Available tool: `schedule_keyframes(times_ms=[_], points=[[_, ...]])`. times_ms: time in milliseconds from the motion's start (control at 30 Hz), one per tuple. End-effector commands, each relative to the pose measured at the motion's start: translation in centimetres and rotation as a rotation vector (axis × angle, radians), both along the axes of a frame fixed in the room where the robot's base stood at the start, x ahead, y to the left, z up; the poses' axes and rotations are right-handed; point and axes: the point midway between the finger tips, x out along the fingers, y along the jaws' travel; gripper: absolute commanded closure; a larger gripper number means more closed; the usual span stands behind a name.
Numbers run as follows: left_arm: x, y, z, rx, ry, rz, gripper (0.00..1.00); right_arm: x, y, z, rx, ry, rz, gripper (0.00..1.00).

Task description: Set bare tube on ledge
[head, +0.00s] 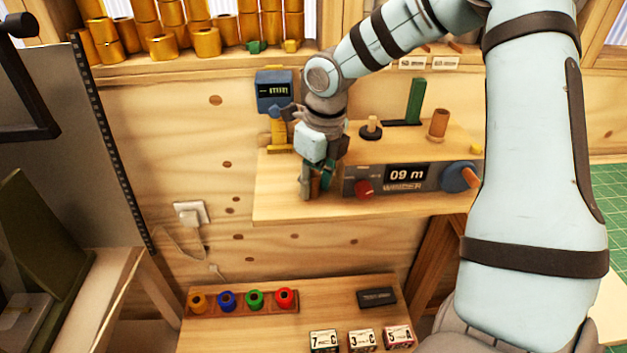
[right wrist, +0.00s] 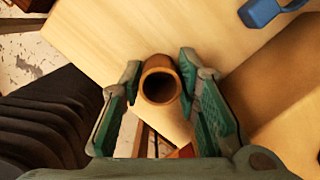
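My right gripper (head: 316,186) is at the front left of the wooden ledge (head: 275,208), left of the winder. In the right wrist view its two green-padded fingers (right wrist: 160,85) close on both sides of a bare brown tube (right wrist: 160,84). The tube's open end faces the camera, and the pale ledge board (right wrist: 150,30) shows behind it. Another brown tube (head: 438,125) stands on top of the winder. My left gripper is not in view.
The winder (head: 406,178) reads 09 m. Gold rolls (head: 163,46) line the upper shelf. Below, a rack (head: 240,309) holds coloured rings, beside a dark block (head: 376,297) and several labelled boxes (head: 361,341).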

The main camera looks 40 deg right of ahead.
Motion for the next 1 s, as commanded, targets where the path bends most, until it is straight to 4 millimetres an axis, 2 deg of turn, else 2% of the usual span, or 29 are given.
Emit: schedule_keyframes(times_ms=[33, 67, 333, 433, 567, 700, 800, 900, 1000], points=[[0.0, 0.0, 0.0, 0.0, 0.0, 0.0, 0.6, 0.0, 0.0, 0.1, 0.0, 0.0, 0.0, 0.58], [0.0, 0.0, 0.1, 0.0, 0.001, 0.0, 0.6, 0.0, 0.0, 0.1, 0.0, 0.0, 0.0, 0.54], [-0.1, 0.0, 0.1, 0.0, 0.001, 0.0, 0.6, 0.0, 0.0, 0.1, 0.0, 0.0, 0.0, 0.54], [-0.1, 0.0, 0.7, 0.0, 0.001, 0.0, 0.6, 0.0, 0.0, 0.8, 0.0, -0.001, 0.0, 0.54], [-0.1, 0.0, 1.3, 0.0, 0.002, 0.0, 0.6, -0.3, -0.1, 3.5, 0.0, -0.006, -0.001, 0.54], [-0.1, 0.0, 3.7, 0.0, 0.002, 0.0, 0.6, -1.0, -0.1, 8.0, -0.001, -0.003, 0.0, 0.54], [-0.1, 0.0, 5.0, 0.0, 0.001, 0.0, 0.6, -1.4, -0.2, 10.5, -0.001, -0.002, 0.0, 0.54], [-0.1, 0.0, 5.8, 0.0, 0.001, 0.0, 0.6, -1.7, -0.2, 12.0, -0.001, -0.001, 0.0, 0.54], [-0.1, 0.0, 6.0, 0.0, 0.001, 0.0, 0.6, -1.8, -0.2, 12.4, -0.001, 0.0, 0.0, 0.54]])
